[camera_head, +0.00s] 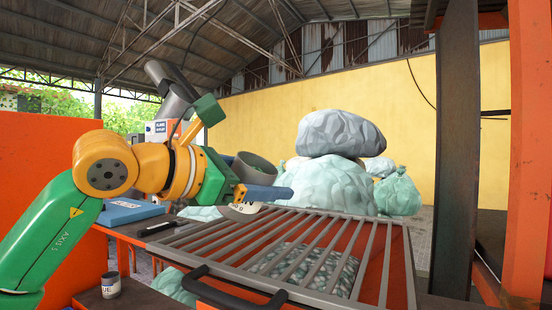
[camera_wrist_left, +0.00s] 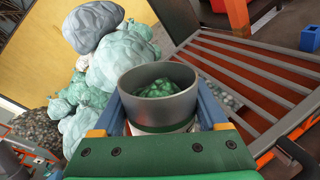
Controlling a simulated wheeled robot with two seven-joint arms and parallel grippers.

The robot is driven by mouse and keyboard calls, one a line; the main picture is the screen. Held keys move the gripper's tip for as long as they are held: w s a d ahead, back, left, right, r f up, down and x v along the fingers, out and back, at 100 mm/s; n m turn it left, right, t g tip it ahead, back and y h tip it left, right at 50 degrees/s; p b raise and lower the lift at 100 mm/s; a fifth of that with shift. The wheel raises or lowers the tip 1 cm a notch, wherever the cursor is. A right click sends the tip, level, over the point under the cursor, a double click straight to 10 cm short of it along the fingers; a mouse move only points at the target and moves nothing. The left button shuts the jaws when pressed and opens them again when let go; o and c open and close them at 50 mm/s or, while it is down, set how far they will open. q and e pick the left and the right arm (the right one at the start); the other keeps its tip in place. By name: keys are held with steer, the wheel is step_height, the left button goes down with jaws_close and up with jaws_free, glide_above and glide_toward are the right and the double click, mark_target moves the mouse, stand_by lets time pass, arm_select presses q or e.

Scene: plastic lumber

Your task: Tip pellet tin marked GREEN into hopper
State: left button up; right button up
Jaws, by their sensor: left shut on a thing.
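My left gripper (camera_head: 262,192) is shut on a grey tin (camera_head: 256,166), with its blue fingers on either side of the tin. The tin's white label (camera_head: 243,208) is mostly hidden; only the end of a word shows. The left wrist view shows the tin (camera_wrist_left: 150,92) with green pellets (camera_wrist_left: 158,88) inside, between the two fingers (camera_wrist_left: 160,112). The tin is near the far left edge of the hopper's grate (camera_head: 300,232), apart from the bars as far as I can tell. Pale pellets (camera_head: 305,268) lie beneath the bars. My right gripper is not clearly seen.
Another tin (camera_head: 111,285), its label ending in "UE", stands at lower left. A blue tray or pad (camera_head: 128,211) and a dark bar-like object (camera_head: 158,229) lie on the bench. Filled bags (camera_head: 328,185) are piled behind the hopper. A dark post (camera_head: 457,150) stands at right.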

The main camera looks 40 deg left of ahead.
arm_select(q)
steer(key=f+m, duration=0.1)
steer(key=w+m+g+y, duration=0.1)
steer(key=m, duration=0.1)
steer(key=a+f+m, duration=0.1)
steer(key=shift+w+f+m+g+y+p, duration=0.3)
steer(key=shift+w+f+g+y+p, duration=0.05)
steer(key=shift+g+y+p, duration=0.05)
steer(key=shift+a+f+m+y, duration=0.15)
steer(key=shift+f+m+y, duration=0.25)
steer(key=shift+m, duration=0.2)
steer(key=shift+s+a+f+m, duration=0.1)
steer(key=shift+s+f+m, duration=0.1)
steer(key=shift+m, duration=0.3)
steer(key=shift+s+a+f+m+g+y, duration=0.15)
steer(key=shift+s+m+g+y, duration=0.25)
steer(key=shift+m+y, duration=0.2)
steer(key=shift+w+f, duration=0.1)
steer(key=shift+w, duration=0.2)
arm_select(e)
steer(key=shift+w+r, duration=0.4)
steer(key=shift+w, duration=0.2)
arm_select(q)
steer(key=shift+s, duration=0.15)
